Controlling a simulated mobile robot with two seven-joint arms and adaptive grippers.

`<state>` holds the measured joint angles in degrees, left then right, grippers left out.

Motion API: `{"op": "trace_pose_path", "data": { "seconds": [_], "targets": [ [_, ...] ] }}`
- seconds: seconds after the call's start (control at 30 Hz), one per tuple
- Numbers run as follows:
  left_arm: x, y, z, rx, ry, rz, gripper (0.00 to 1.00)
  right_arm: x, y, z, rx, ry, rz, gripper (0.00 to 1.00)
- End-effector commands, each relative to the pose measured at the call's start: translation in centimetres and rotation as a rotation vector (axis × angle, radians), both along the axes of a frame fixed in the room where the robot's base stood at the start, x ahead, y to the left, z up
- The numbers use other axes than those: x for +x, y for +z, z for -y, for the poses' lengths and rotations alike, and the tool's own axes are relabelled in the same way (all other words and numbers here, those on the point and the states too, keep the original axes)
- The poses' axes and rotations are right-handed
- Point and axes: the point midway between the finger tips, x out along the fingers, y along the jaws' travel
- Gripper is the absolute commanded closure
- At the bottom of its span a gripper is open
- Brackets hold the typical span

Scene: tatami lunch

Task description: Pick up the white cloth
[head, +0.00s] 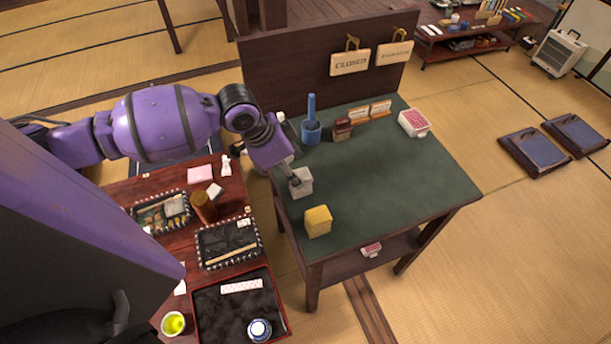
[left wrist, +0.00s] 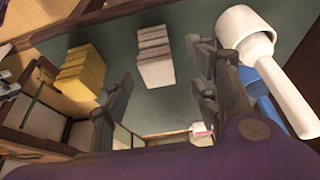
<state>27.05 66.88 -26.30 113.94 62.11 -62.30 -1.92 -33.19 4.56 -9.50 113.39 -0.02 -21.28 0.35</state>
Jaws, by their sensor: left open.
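The white cloth (head: 302,185), a small folded block that looks greyish white, lies on the green top of the small table (head: 400,165), near its left edge. My left gripper (head: 292,178) reaches in from the left, right at the cloth, and partly covers it. In the left wrist view the folded cloth (left wrist: 154,55) shows between and beyond the two fingers of the open gripper (left wrist: 160,88). The cloth does not look gripped. My right gripper is not in view.
A yellow folded cloth (head: 318,221) lies just in front of the white one. A blue holder (head: 311,132) stands behind. A white handled cup (left wrist: 245,32) is close beside the right finger. A red-and-white box (head: 413,123) is farther right. The table's right half is mostly clear.

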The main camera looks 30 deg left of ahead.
Motion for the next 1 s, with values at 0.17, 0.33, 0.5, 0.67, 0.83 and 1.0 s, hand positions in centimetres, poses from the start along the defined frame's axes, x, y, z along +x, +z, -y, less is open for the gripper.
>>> {"op": "trace_pose_path", "data": {
  "seconds": [0.17,0.33,0.5,0.67,0.83,1.0],
  "targets": [
    [0.5,-2.0,0.6,-0.001,0.001,-0.002,0.45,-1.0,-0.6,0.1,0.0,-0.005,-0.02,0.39],
    [1.3,-4.4,1.2,-0.002,0.001,-0.002,0.45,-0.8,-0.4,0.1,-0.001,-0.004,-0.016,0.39],
    [1.8,-6.0,1.6,0.001,0.0,0.001,0.45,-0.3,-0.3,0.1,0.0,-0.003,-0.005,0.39],
    [1.8,-6.2,1.6,0.002,0.0,0.001,0.45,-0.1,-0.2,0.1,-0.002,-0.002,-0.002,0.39],
    [1.8,-6.2,1.6,0.002,0.0,0.001,0.56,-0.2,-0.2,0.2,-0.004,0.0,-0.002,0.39],
    [1.8,-6.1,1.6,0.002,0.0,0.001,0.78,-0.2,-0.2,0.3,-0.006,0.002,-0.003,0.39]
  ]
}}
